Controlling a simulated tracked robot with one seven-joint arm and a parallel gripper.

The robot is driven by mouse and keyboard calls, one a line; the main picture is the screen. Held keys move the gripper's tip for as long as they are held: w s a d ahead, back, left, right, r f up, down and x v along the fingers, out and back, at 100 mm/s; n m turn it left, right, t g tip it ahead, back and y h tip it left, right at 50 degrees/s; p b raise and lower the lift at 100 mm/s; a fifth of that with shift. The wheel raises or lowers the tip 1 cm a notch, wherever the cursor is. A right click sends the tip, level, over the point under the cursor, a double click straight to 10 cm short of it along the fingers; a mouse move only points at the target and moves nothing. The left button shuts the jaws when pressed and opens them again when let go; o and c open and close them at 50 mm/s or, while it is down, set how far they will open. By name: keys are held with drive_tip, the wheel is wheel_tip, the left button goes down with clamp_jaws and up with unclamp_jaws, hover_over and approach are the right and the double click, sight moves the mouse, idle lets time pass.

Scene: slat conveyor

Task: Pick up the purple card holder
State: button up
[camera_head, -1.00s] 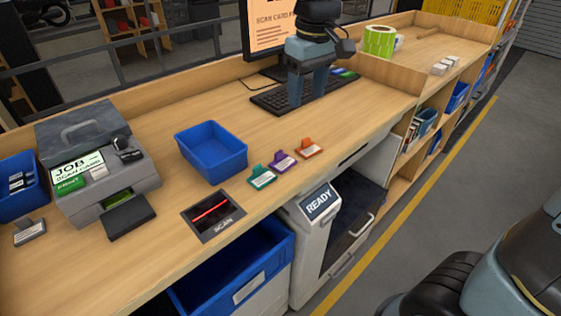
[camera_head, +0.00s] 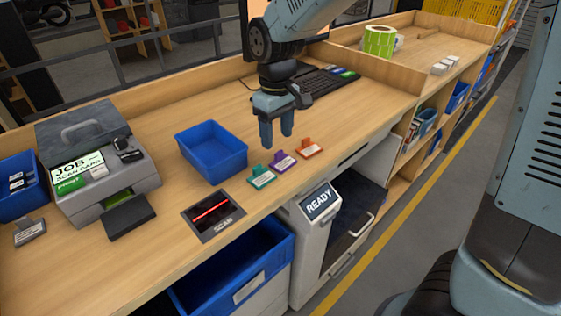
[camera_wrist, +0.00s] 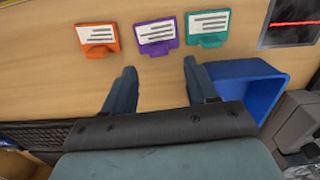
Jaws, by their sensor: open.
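The purple card holder (camera_head: 282,161) stands on the wooden bench between a teal card holder (camera_head: 261,177) and an orange card holder (camera_head: 309,148). It carries a white card with dark lines. In the wrist view the purple card holder (camera_wrist: 156,36) lies ahead of the fingertips, between the orange (camera_wrist: 98,38) and teal (camera_wrist: 207,27) ones. My gripper (camera_head: 277,142) is open and empty, pointing down above the bench, just behind the purple holder in the head view. In the wrist view my gripper (camera_wrist: 160,68) has its fingers apart with bare wood between them.
A blue bin (camera_head: 212,152) stands left of my gripper, and a scan pad (camera_head: 213,215) lies near the bench's front edge. A keyboard (camera_head: 318,85) is behind. A grey box (camera_head: 98,165) with a job card sits at left. A READY unit (camera_head: 319,203) is below the edge.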

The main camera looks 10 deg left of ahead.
sight(283, 159)
drive_tip(key=shift+d+f, duration=0.1)
drive_tip(key=shift+f, duration=2.5)
clamp_jaws()
